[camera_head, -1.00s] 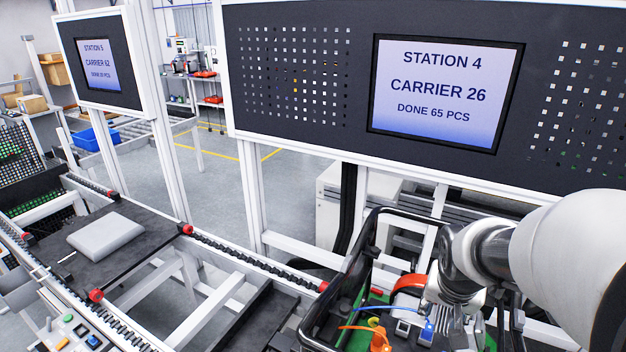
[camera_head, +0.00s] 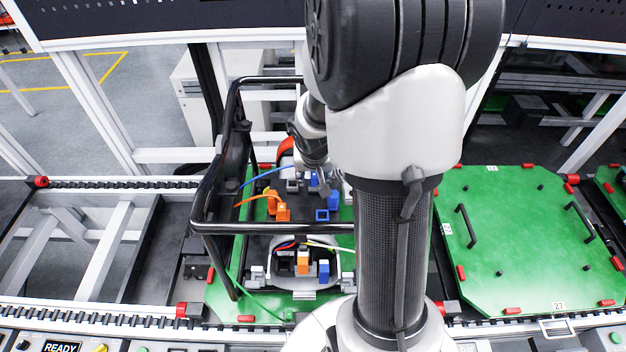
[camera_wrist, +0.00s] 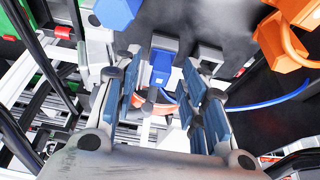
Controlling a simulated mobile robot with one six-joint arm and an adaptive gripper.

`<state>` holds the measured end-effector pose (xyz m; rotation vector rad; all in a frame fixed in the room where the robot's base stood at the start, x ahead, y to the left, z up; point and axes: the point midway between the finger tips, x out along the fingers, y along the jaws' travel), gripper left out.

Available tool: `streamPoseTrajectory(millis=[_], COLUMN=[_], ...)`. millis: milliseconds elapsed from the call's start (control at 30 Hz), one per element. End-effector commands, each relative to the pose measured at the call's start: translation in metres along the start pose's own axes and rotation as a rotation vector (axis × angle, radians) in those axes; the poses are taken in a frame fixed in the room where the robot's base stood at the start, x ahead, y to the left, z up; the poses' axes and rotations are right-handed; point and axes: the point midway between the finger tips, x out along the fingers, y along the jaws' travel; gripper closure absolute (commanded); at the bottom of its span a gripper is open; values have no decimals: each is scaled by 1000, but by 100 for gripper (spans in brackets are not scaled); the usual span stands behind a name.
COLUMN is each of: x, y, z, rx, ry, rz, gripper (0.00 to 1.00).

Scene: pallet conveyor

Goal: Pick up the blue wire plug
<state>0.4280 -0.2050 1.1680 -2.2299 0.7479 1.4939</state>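The blue wire plug (camera_wrist: 161,66) shows in the wrist view between and just past the fingertips of my gripper (camera_wrist: 160,82). Its blue wire (camera_wrist: 262,104) curves off to the right. My gripper is open, with a blue-padded finger on each side of the plug; I cannot tell whether either touches it. In the head view my gripper (camera_head: 322,180) points down over the far part of the fixture, and the blue wire (camera_head: 262,175) runs left from there. The plug itself is mostly hidden there by the gripper.
An orange plug (camera_head: 279,210) with an orange wire lies nearer, beside blue connectors (camera_head: 322,215). A black tubular frame (camera_head: 212,190) encloses the fixture's left side and crosses its front. A green carrier plate (camera_head: 515,240) with handles lies to the right.

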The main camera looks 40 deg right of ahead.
Motion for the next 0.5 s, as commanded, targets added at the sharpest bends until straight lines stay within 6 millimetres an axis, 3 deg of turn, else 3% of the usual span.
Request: streamPoseTrajectory(millis=[200, 500], x=[0, 0], y=[0, 0], z=[-1, -1], rx=[0, 0], ry=[1, 1], rz=[0, 0], gripper=[61, 80])
